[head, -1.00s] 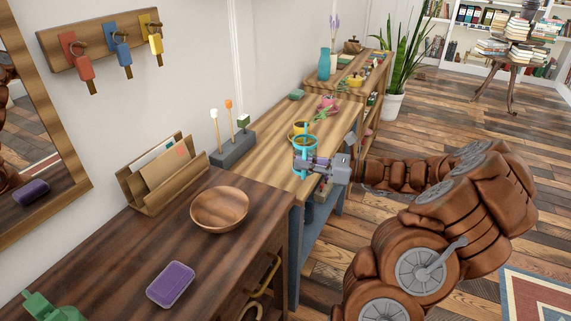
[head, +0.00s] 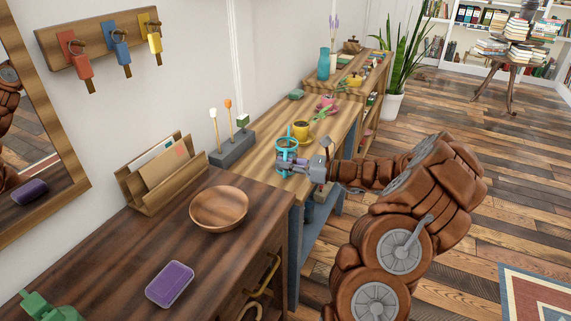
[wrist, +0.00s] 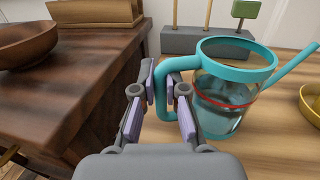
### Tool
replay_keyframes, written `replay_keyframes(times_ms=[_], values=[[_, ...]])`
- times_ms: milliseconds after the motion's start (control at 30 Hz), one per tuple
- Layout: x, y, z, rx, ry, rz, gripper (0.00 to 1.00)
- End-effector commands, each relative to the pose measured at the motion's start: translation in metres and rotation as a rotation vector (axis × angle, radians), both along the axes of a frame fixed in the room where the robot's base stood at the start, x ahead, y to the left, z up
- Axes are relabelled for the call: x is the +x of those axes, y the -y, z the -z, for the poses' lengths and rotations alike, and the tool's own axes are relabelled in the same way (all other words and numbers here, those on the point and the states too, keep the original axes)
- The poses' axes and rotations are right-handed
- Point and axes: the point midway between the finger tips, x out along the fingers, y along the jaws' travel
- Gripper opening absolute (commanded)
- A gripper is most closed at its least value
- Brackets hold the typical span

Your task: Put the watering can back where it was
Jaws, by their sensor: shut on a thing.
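The watering can (head: 287,157) is teal with a clear body and a red line around it. It is upright over the near part of the light wooden table (head: 262,172). In the wrist view the can (wrist: 222,98) shows its open top, with its spout pointing right. My gripper (head: 312,168) is shut on the can's handle at its left side in the wrist view (wrist: 160,92). I cannot tell whether the can's base touches the table or hangs just above it.
A yellow pot (head: 302,131) stands just behind the can. A grey block (head: 232,151) with upright picks stands by the wall. A dark cabinet (head: 222,257) with a wooden bowl (head: 219,208) adjoins at the left. Pink flowers (head: 325,103) lie farther back.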

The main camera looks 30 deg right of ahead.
Motion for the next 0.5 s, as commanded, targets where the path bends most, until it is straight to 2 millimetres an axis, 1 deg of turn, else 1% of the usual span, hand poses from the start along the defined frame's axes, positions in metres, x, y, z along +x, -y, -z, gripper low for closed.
replay_keyframes(times_ms=[367, 400, 500], values=[[0.0000, 0.0003, 0.0016, 0.000, 0.003, 0.000, 0.00], [-0.0001, 0.0002, 0.0017, -0.001, 0.002, 0.000, 0.16], [-0.0001, 0.0002, 0.0017, -0.001, 0.002, 0.000, 0.26]])
